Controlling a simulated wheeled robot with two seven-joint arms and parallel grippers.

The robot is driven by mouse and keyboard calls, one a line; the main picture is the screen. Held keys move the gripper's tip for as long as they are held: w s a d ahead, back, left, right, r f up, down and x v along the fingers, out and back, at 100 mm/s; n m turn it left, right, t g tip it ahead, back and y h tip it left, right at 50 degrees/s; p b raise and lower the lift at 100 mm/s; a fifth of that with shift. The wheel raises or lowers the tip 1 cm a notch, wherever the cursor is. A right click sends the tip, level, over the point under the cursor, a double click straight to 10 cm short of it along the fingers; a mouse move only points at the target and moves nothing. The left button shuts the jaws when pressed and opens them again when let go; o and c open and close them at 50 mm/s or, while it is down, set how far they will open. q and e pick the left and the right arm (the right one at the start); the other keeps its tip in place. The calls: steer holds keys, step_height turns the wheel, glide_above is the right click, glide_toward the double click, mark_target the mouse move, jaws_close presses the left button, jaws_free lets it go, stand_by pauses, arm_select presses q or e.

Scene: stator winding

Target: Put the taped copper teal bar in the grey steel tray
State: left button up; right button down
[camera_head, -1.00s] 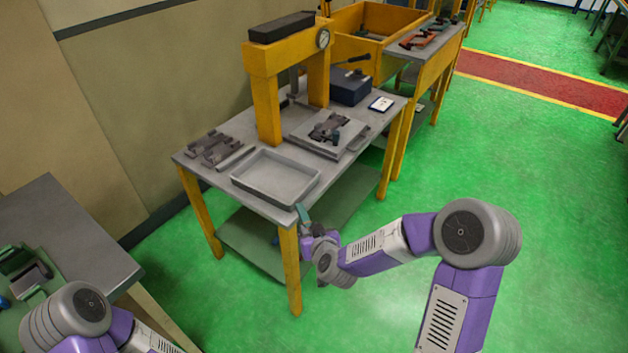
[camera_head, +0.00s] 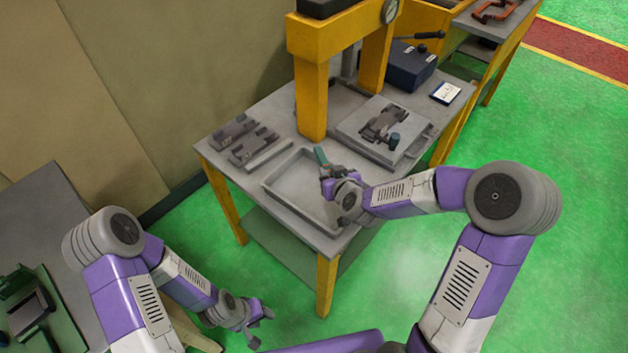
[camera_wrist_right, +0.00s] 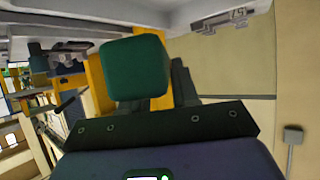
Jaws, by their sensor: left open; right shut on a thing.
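The teal bar (camera_head: 321,157) is held upright, slightly tilted, in my right gripper (camera_head: 326,172), which is shut on it. In the right wrist view the end of the teal bar (camera_wrist_right: 136,68) fills the space in front of the jaws. Its copper and tape cannot be made out. The grey steel tray (camera_head: 275,193) lies on the front part of the grey bench, and it looks empty. In the head view my right gripper and the bar overlap the tray's right end, apparently above it. My left gripper (camera_head: 262,328) is open and empty, low over the green floor.
A yellow press (camera_head: 312,95) stands behind the tray. A plate with a dark fixture (camera_head: 382,124) lies right of it, dark blocks (camera_head: 240,138) lie to the left. A blue box (camera_head: 410,68) and a white card (camera_head: 445,93) are farther back.

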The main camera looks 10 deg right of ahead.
steer(key=n+y+b, duration=0.1)
steer(key=n+y, duration=0.1)
steer(key=n+g+y+b, duration=0.1)
steer(key=n, duration=0.1)
steer(key=w+f+n+g+y+b, duration=0.1)
steer(key=y, duration=0.1)
steer(key=shift+n+y, duration=0.3)
steer(key=shift+n, duration=0.1)
steer(key=shift+f, duration=0.25)
steer(key=b, duration=0.4)
glide_toward(317, 190)
steer(key=w+a+r, duration=0.2)
steer(key=r, duration=0.1)
steer(key=shift+w+a, duration=0.2)
steer(key=shift+w, duration=0.15)
steer(key=shift+f+b, duration=1.25)
steer(key=shift+f, duration=0.9)
steer(key=shift+f, duration=0.2)
steer(key=c, duration=0.8)
jaws_free()
steer(key=shift+c, duration=0.2)
